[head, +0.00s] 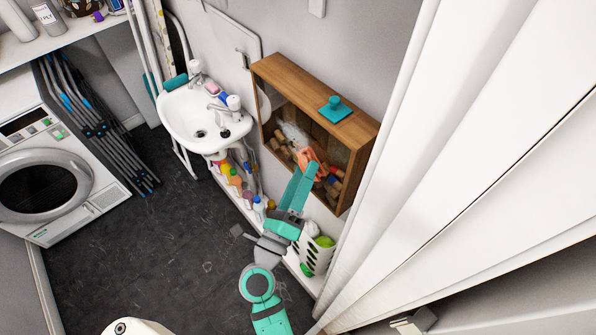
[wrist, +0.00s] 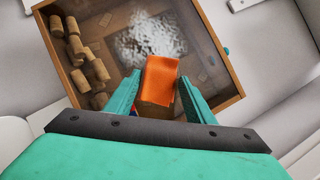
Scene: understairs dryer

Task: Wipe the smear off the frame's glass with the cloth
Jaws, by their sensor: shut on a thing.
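The wooden box frame (head: 318,90) hangs on the wall right of the sink, with a glass front (wrist: 197,45) and corks behind it. A whitish smear (head: 293,133) is on the glass; in the wrist view the smear (wrist: 150,38) lies just beyond the cloth. My gripper (head: 303,165) is shut on the orange cloth (wrist: 160,80), which is folded between its fingers. In the head view the cloth (head: 307,156) is in front of the glass, right of and below the smear. I cannot tell whether it touches the glass.
A teal knobbed object (head: 335,109) rests on top of the frame. The sink (head: 205,118) is to the left. Bottles (head: 235,181) and a white basket (head: 317,256) stand on a low ledge below. White panels (head: 400,150) close off the right side. Dark floor (head: 140,235) is open at left.

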